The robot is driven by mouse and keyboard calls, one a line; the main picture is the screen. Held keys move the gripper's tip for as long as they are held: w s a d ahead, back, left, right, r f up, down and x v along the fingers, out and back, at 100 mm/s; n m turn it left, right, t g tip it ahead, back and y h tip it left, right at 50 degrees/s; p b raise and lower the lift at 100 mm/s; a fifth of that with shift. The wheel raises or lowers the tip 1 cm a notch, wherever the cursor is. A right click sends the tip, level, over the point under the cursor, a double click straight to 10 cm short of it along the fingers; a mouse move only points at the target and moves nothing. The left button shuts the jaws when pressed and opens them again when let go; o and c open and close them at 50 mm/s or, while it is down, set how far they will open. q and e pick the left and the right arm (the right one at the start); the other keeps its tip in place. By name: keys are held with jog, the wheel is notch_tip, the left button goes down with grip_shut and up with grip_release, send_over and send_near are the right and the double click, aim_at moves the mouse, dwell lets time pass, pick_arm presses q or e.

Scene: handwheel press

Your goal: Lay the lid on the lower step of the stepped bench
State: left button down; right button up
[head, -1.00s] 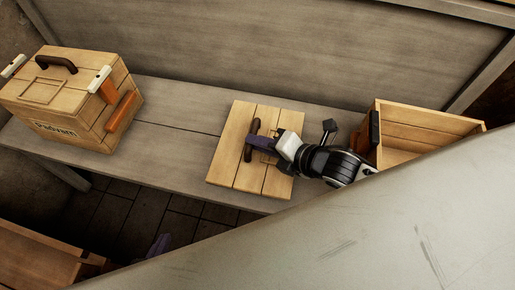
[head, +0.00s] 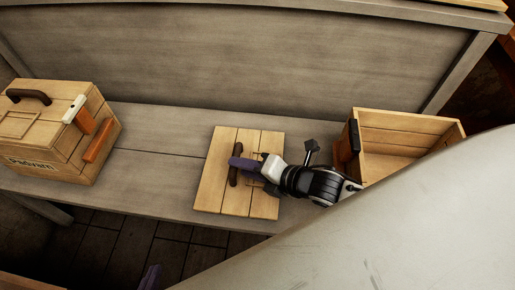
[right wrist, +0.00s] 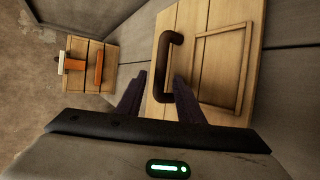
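The lid (head: 260,190), pale wooden planks with a dark bar handle (head: 233,172), lies on the lower step (head: 150,142) of the grey stepped bench, apparently flat. My right gripper (head: 240,163) is at the handle from the right. In the right wrist view, the lid (right wrist: 222,65) fills the right half, and the two dark fingers (right wrist: 161,76) stand apart on either side of the handle (right wrist: 164,65), with gaps visible. My left gripper (head: 150,277) shows only as a purplish tip at the bottom edge; the rest is out of frame.
A lidded wooden box (head: 60,140) with orange and white clamps stands on the step at left. An open wooden crate (head: 405,135) stands at right. The step is clear between box and lid. My own pale arm covers the lower right.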

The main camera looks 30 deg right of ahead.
pick_arm(q)
jog(key=shift+a+r+p, duration=0.1)
jog(key=shift+r+p, duration=0.6)
jog(key=shift+p, duration=0.55)
pick_arm(e)
jog(key=v, duration=1.1)
pick_arm(q)
jog(key=shift+w+r, duration=0.1)
jog(key=shift+w, duration=0.05)
pick_arm(e)
jog(key=shift+r, duration=0.1)
